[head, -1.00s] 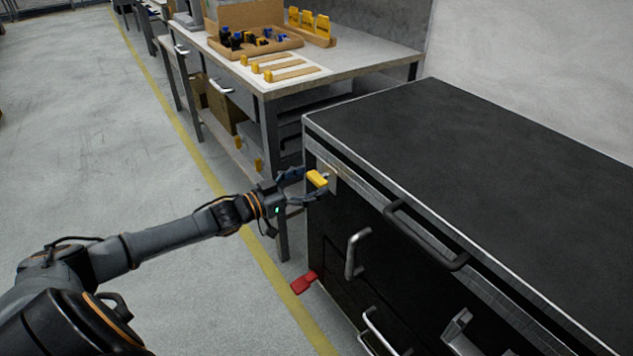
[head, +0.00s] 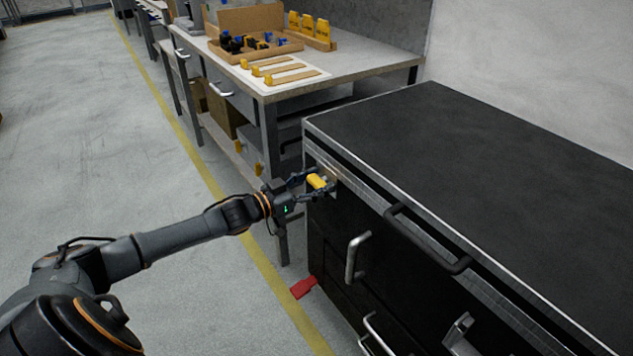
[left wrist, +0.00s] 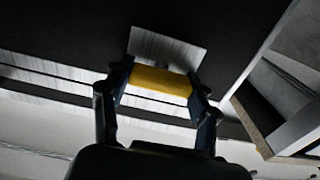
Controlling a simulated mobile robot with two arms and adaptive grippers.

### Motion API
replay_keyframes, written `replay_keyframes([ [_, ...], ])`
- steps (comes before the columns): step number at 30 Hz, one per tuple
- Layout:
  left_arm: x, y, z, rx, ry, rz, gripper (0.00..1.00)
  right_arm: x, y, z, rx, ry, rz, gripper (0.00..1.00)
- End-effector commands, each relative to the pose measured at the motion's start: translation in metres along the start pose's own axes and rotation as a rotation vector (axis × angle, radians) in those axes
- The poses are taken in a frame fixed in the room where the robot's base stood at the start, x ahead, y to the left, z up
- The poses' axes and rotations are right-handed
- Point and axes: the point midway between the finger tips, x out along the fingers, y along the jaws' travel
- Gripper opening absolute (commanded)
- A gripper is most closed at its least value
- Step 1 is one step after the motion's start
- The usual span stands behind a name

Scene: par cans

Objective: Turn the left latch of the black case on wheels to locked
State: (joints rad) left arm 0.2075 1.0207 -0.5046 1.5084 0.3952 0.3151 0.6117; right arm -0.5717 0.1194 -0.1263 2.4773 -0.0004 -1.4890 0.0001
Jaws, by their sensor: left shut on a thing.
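The black case (head: 480,150) has a black top with a metal edge and stands at the right in the head view. Its left latch (head: 316,181) is a yellow handle on a metal plate, near the upper left corner of the front. My left gripper (head: 314,184) is shut on this yellow handle. In the left wrist view, the yellow handle (left wrist: 161,81) spans between both fingers, with the pale metal plate (left wrist: 168,47) behind it. The fingers partly cover the handle in the head view. My right gripper is not in view.
A black bar handle (head: 425,238) and metal handles (head: 356,257) stick out from the case front. A red pedal (head: 303,288) juts out low at its left. A workbench (head: 355,68) with trays stands behind. The floor at left is clear.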

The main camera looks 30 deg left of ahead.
Motion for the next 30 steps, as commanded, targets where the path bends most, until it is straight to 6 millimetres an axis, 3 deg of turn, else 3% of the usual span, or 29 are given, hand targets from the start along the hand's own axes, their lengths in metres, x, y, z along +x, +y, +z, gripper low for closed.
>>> replay_keyframes([
  [4, 0.000, 0.000, -0.001, 0.016, 0.001, 0.001, 0.28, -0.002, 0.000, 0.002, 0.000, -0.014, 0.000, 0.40],
  [9, 0.000, 0.001, -0.002, 0.077, 0.001, 0.000, 0.28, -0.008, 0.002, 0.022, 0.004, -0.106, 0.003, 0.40],
  [22, 0.000, 0.002, -0.002, 0.429, 0.001, -0.001, 0.28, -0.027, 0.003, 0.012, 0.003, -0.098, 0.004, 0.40],
  [30, 0.000, 0.003, -0.001, 0.688, 0.002, -0.001, 0.28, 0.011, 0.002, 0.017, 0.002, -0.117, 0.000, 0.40],
])
